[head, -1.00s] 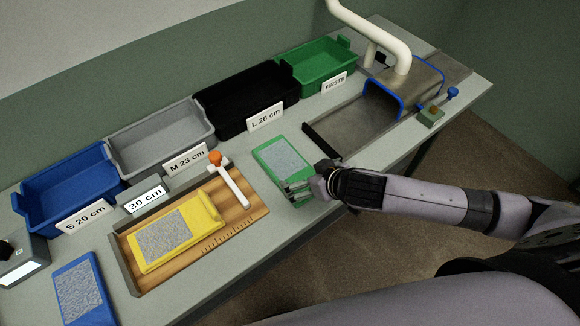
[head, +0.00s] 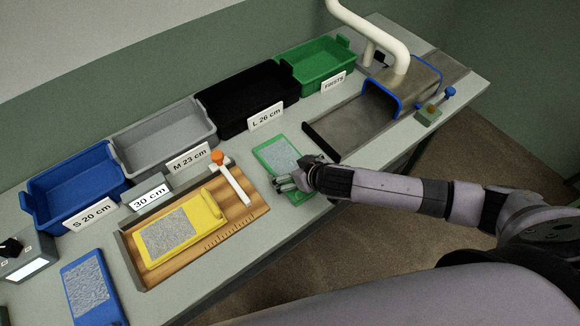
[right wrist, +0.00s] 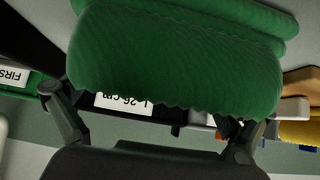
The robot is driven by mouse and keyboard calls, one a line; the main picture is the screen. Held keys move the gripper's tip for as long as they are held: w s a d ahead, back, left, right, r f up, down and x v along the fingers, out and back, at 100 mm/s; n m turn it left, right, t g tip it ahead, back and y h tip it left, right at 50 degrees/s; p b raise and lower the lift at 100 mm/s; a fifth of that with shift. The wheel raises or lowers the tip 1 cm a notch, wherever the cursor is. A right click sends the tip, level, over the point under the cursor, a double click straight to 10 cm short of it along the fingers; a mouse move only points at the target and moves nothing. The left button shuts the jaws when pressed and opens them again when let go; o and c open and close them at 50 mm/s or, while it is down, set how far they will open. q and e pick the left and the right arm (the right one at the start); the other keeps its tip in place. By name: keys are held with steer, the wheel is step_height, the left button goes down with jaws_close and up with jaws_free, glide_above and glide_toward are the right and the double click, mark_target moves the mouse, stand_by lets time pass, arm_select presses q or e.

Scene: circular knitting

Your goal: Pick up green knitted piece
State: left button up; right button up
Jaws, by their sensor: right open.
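The green knitted piece (head: 276,154) lies on the table to the right of the wooden measuring board, with a grey patch on its top. My right gripper (head: 284,183) is at its near end, with the fingers over or beside that end. In the right wrist view the green piece (right wrist: 175,60) fills the upper middle, and its wavy edge lies between the two spread fingers of the right gripper (right wrist: 155,125). The gripper is open. Whether a finger touches the piece cannot be told. My left gripper is not in view.
A yellow piece (head: 172,237) lies on the wooden board (head: 240,226), beside a white arm with an orange knob (head: 218,157). A blue piece (head: 90,290) lies at the lower left. Blue, grey, black and green bins line the back. A metal chute (head: 345,128) stands right.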

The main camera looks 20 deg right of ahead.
steer(key=c, duration=0.9)
steer(key=shift+r, duration=0.1)
